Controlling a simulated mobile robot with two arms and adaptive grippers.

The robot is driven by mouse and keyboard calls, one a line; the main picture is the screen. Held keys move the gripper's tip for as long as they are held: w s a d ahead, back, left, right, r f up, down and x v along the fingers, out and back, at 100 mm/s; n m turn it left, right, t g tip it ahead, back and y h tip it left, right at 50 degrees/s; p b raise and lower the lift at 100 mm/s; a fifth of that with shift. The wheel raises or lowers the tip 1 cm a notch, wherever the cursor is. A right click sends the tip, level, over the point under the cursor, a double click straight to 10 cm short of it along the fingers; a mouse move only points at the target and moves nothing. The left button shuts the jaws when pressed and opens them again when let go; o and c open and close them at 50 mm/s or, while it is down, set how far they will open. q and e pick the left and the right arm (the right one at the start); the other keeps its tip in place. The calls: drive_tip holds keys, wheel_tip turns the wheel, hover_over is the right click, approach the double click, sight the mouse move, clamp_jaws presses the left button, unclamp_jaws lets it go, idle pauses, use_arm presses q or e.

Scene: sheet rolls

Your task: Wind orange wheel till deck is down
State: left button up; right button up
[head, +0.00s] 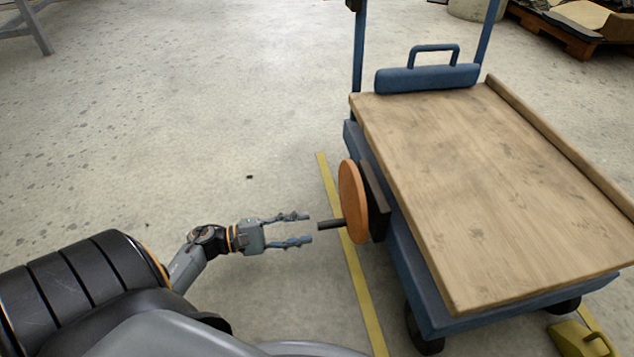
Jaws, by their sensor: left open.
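The orange wheel (352,201) is mounted upright on a dark plate at the left side of a blue cart. A dark crank handle (331,224) sticks out from the wheel toward my left gripper. The wooden deck (490,180) is the cart's top; it sits just above the blue frame (412,262). My left gripper (303,227) is open and empty, its fingers pointing right at the handle's tip, with a small gap between them. The handle's tip looks level with the space between the fingers. My right gripper is not in view.
A blue box with a handle (427,76) sits at the deck's far end between blue posts. Yellow lines (365,290) mark the floor. A yellow-green wedge (580,338) lies at the lower right. A pallet (575,30) stands at the back right.

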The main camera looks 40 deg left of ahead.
use_arm(q)
drive_tip(key=v, duration=0.6)
drive_tip(key=shift+s+a, duration=0.1)
idle(0.3)
